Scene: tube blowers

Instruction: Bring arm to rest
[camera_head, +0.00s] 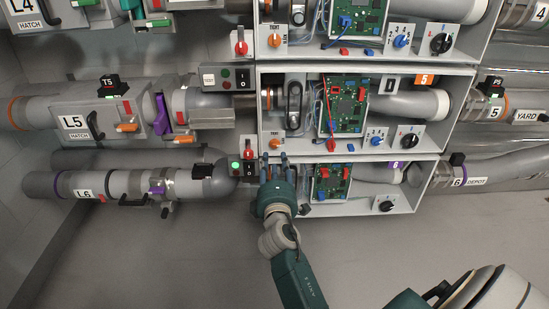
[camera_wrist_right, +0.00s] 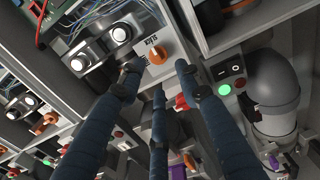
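My right gripper (camera_head: 276,163) is in front of the left end of the lowest cabinet, which is marked 6. In the right wrist view (camera_wrist_right: 157,78) its dark blue fingers are spread apart with nothing between them. The gripper is open and empty. An orange knob (camera_wrist_right: 157,51) on a pale plate shows just beyond the fingertips; I cannot tell if any finger touches it. In the head view the gripper hides this part of the cabinet. My left gripper is not in view.
Left of the gripper is a switch box with a lit green button (camera_head: 235,165) and a red knob (camera_head: 249,147). Tube L6 (camera_head: 135,184) runs left. The open cabinet 6 (camera_head: 408,203) holds a green circuit board (camera_head: 331,182). Below the cabinets is bare floor (camera_head: 160,260).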

